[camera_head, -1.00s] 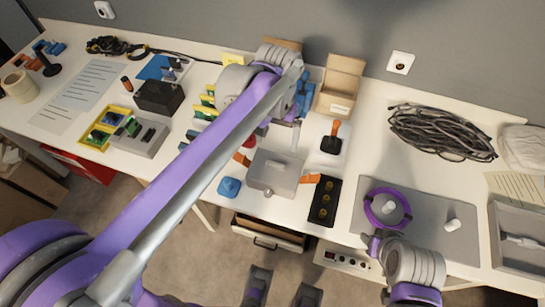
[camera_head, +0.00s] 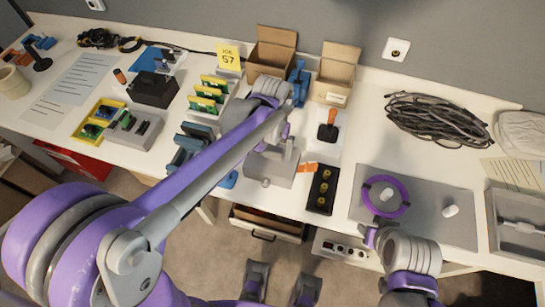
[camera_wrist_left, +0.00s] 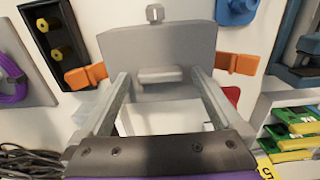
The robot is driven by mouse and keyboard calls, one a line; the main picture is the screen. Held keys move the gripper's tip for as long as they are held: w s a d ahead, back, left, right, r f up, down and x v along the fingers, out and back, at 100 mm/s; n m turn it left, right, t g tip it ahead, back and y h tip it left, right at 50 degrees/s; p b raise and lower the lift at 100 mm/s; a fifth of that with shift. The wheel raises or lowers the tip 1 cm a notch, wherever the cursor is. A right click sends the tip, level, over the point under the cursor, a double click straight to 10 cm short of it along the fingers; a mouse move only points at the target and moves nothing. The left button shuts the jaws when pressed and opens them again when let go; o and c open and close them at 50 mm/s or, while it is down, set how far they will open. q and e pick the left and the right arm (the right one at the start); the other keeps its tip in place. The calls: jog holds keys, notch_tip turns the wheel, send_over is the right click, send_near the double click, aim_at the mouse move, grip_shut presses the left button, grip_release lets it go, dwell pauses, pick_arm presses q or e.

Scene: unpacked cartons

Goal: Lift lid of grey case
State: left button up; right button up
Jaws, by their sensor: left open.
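The grey case (camera_head: 263,168) sits on the white table in the middle of the head view, partly covered by my left arm. In the left wrist view its flat lid (camera_wrist_left: 190,45) looks closed, with a small raised handle (camera_wrist_left: 158,75) near the edge closest to my gripper. Orange pieces (camera_wrist_left: 85,76) stick out at both sides. My left gripper (camera_wrist_left: 160,88) is open, its two fingers spread on either side of the handle; contact cannot be told. My right gripper (camera_head: 376,236) is at the table's front edge by the purple ring; its jaws are not clear.
A black block with yellow knobs (camera_head: 322,188) stands right of the case. An orange-handled joystick (camera_head: 328,131) is behind it. A grey mat (camera_head: 425,213) carries the purple ring (camera_head: 403,189). Open cartons (camera_head: 335,72) and a blue item (camera_head: 299,84) stand at the back.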

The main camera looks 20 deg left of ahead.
aim_at(273, 153)
pick_arm(q)
jog(key=c, duration=1.5)
notch_tip(273, 153, up, 10)
jog(key=shift+r+p, duration=0.1)
jog(key=shift+p, duration=0.45)
